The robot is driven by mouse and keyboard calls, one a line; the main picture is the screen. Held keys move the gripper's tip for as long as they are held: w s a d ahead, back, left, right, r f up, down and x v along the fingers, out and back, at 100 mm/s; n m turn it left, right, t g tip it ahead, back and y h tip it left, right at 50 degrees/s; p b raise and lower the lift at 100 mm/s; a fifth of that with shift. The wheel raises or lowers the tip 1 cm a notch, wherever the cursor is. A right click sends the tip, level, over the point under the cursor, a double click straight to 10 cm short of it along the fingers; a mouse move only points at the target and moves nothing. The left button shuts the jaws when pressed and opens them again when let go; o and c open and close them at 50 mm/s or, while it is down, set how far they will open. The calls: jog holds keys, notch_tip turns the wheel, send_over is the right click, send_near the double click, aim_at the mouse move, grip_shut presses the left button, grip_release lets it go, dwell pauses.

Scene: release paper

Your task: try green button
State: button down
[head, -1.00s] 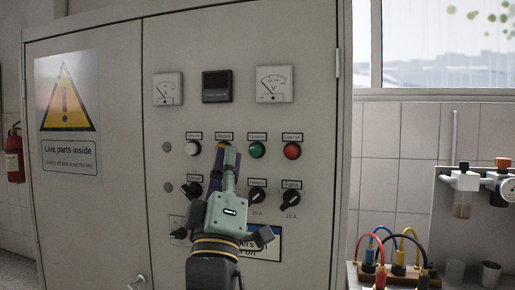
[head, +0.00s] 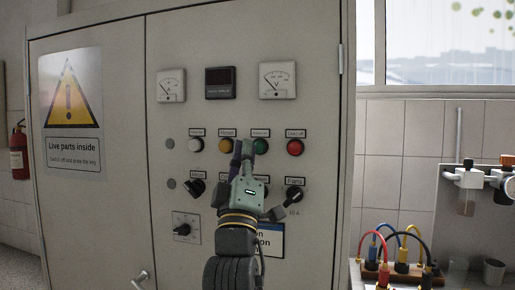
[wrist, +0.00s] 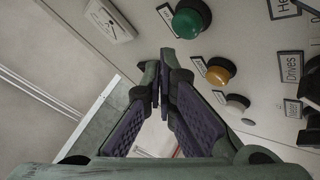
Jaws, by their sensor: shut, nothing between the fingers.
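The green button (head: 261,146) is on the cabinet's front panel, in the upper row of round controls, third from the left of the lit ones. My gripper (head: 246,148) is in front of the panel, with its fingertips just left of the green button and partly overlapping it in the head view. In the wrist view the green button (wrist: 190,18) shows whole at the top, above and right of the shut fingertips (wrist: 165,62). The fingers look apart from the button and hold nothing.
A white button (head: 196,145), an amber button (head: 226,146) and a red button (head: 295,147) share the row. Black rotary knobs (head: 294,195) sit below; meters (head: 277,80) are above. A bench with coloured cables (head: 404,262) stands at right.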

jog(key=shift+w+d, duration=0.2)
jog(key=shift+w, duration=0.35)
jog(key=shift+w, duration=0.1)
dwell(1.0)
jog(key=shift+w+d, duration=0.15)
jog(key=shift+w, duration=0.15)
jog(key=shift+w+d, duration=0.15)
jog(key=shift+w, duration=0.35)
dwell(0.9)
jog(key=shift+s, duration=0.15)
jog(key=shift+s+a, duration=0.25)
jog(key=shift+s, duration=0.45)
jog(key=shift+s, duration=0.1)
jog(key=s, duration=0.1)
jog(key=s+a, duration=0.1)
jog(key=s, duration=0.2)
jog(key=shift+s+a, duration=0.3)
